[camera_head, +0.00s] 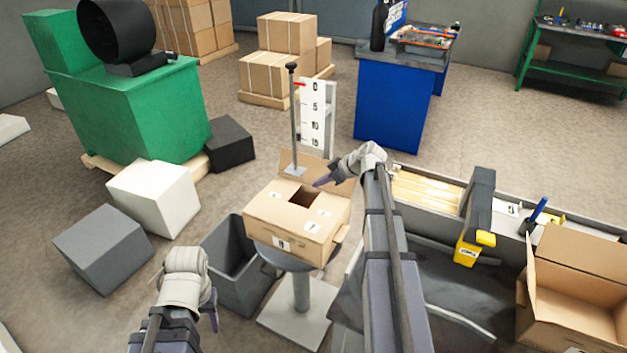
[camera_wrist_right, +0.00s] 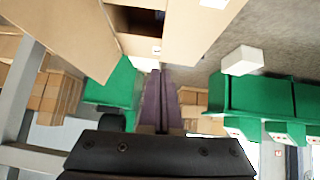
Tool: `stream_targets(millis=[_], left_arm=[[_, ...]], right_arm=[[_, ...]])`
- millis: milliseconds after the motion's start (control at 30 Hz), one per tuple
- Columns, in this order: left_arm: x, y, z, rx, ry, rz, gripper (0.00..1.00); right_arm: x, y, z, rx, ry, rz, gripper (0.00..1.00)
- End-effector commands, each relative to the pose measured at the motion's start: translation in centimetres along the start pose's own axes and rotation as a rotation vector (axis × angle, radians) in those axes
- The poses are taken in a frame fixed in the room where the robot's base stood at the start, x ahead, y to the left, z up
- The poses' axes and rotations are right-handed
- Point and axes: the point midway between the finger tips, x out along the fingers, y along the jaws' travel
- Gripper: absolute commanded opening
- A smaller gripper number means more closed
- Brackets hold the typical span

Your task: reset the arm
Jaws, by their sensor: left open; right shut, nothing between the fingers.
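My right arm reaches up the middle of the head view. Its gripper (camera_head: 322,182) is shut and empty, at the back right edge of a cardboard box (camera_head: 268,222). The box has a dark opening in its top, a raised back flap and number labels, and sits on a round grey pedestal (camera_head: 302,292). In the right wrist view the purple fingers (camera_wrist_right: 160,100) lie together, just below the box (camera_wrist_right: 185,35); I cannot tell whether they touch it. My left gripper (camera_head: 213,308) is open and empty at the lower left, apart from the box.
A dark grey bin (camera_head: 240,270) stands left of the pedestal. A height scale (camera_head: 317,115) stands behind the box. A bench with cartons (camera_head: 427,190), a yellow tool (camera_head: 470,248) and an open box (camera_head: 575,300) fills the right. White (camera_head: 153,198) and grey (camera_head: 103,248) blocks lie left.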

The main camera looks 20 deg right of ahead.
Motion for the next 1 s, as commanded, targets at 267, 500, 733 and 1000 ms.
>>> stream_targets(millis=[267, 500, 733, 1000], left_arm=[[0.0, 0.0, 0.0, 0.000, 0.000, 0.000, 0.50], [-0.9, -0.1, 0.1, 0.000, 0.000, 0.000, 0.50], [-2.2, -0.2, 0.1, 0.000, 0.000, 0.000, 0.50], [-3.5, -0.3, 0.2, 0.000, 0.000, 0.000, 0.50]], right_arm=[[0.1, -0.2, 0.0, 0.000, -0.002, -0.003, 0.00], [2.8, -10.0, -2.0, 0.061, -0.143, -0.109, 0.00], [4.0, -25.6, -2.1, 0.171, -0.458, -0.166, 0.00], [0.7, -37.8, 0.3, 0.259, -0.755, -0.012, 0.00]])
